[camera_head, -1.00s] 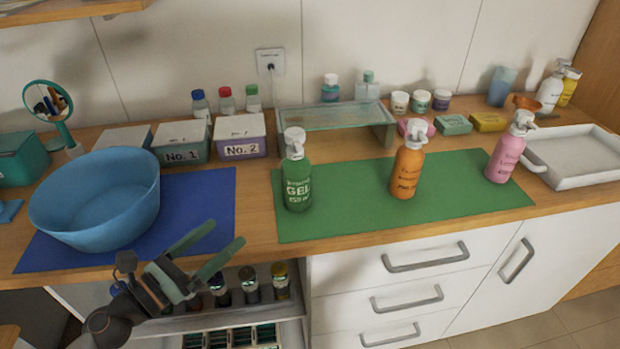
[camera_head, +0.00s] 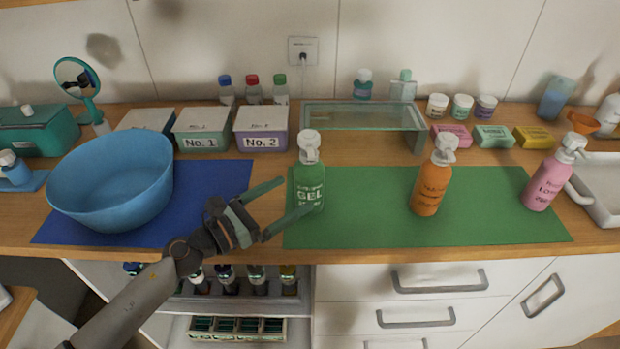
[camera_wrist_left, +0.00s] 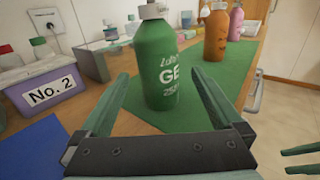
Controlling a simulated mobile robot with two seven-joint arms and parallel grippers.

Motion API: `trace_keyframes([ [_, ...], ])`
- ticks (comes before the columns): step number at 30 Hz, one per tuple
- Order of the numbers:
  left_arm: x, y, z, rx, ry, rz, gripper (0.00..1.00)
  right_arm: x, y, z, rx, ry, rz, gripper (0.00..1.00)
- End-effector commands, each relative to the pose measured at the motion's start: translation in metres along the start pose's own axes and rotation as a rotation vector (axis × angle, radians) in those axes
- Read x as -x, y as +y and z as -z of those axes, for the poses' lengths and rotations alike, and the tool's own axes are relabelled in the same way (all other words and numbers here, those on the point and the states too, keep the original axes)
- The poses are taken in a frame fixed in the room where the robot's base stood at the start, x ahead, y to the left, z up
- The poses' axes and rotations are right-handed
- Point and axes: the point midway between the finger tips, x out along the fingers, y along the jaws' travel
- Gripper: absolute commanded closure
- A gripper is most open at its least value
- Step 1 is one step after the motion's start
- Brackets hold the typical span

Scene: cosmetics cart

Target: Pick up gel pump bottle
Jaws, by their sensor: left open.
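The gel pump bottle (camera_head: 309,186) is green with a white pump head and stands upright at the left end of the green mat. My left gripper (camera_head: 297,196) is open, its fingers pointing at the bottle at body height. In the left wrist view the bottle (camera_wrist_left: 158,72) stands between the two spread fingers (camera_wrist_left: 155,80), towards their tips. I cannot tell whether either finger touches it. At the lower right of that view are green finger-like parts (camera_wrist_left: 302,160), probably of my right gripper; their state is unclear.
An orange pump bottle (camera_head: 432,185) and a pink one (camera_head: 548,180) stand further right on the green mat (camera_head: 375,225). A blue bowl (camera_head: 110,185) is left on a blue mat (camera_head: 212,195). Box No. 2 (camera_head: 262,142) and a glass shelf (camera_head: 362,116) stand behind.

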Motion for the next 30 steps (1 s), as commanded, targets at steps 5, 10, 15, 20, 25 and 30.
trace_keyframes([
  [5, -0.014, 0.000, 0.000, 0.000, 0.000, 0.000, 0.00, 0.002, 0.000, 0.002, 0.000, 0.000, 0.000, 0.50],
  [10, -0.032, 0.001, -0.001, 0.001, -0.001, 0.000, 0.00, 0.004, 0.000, 0.005, 0.000, 0.000, -0.001, 0.50],
  [15, -0.055, 0.003, 0.000, 0.001, -0.002, 0.001, 0.00, 0.005, 0.000, 0.006, 0.000, 0.000, -0.001, 0.50],
  [20, -0.065, 0.003, 0.001, 0.001, 0.000, 0.000, 0.00, 0.006, 0.000, 0.006, 0.000, 0.000, -0.002, 0.50],
  [25, -0.065, 0.003, 0.001, 0.000, 0.000, 0.000, 0.00, 0.005, 0.001, 0.006, 0.000, 0.000, -0.002, 0.50],
  [30, -0.065, 0.003, 0.001, 0.000, 0.000, 0.000, 0.14, 0.005, 0.001, 0.006, 0.001, 0.000, -0.002, 0.50],
])
